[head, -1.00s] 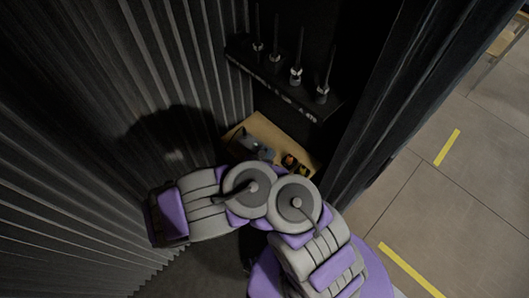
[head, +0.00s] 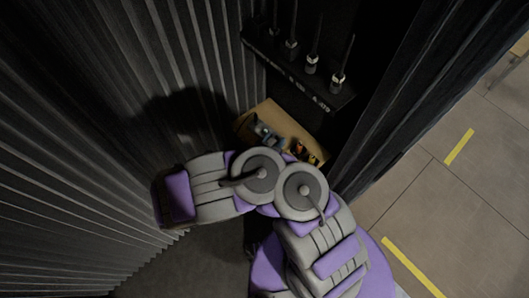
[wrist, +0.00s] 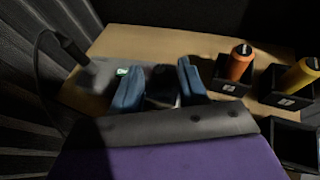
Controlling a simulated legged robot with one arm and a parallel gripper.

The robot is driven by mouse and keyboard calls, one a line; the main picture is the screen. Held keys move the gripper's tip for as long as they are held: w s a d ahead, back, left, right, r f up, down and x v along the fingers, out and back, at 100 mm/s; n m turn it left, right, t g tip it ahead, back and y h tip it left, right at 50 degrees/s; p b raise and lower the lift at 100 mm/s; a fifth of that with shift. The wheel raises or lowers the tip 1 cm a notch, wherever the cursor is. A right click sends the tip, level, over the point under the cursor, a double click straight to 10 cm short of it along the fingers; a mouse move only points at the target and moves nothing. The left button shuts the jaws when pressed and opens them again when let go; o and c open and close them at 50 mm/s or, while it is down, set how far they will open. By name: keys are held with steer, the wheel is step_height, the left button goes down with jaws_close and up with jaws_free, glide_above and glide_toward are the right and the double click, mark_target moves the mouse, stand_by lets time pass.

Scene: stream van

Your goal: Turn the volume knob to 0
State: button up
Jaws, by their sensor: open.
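In the wrist view, a grey device (wrist: 98,76) with a small green label lies on a light wooden surface (wrist: 140,42). A dark, glossy block-like part (wrist: 162,84) shows between the two blue fingers of my gripper (wrist: 159,85). I cannot make out clearly whether it is the volume knob, and no scale or marking can be read. The fingers stand apart, one on each side of it; whether they touch it is unclear. In the head view my arm hides much of the wooden surface (head: 283,122), and the device is hard to tell apart there.
Orange (wrist: 240,62) and yellow (wrist: 300,73) cylinders stand in black holders right of my gripper. A black box (wrist: 294,142) is at lower right. A black cable (wrist: 40,75) runs at left. A dark rack with several antennas (head: 300,70) hangs above. Corrugated wall (head: 90,130) is at left.

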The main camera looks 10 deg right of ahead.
steer(key=p+v, duration=0.3)
steer(key=v, duration=1.4)
steer(key=shift+f, duration=0.2)
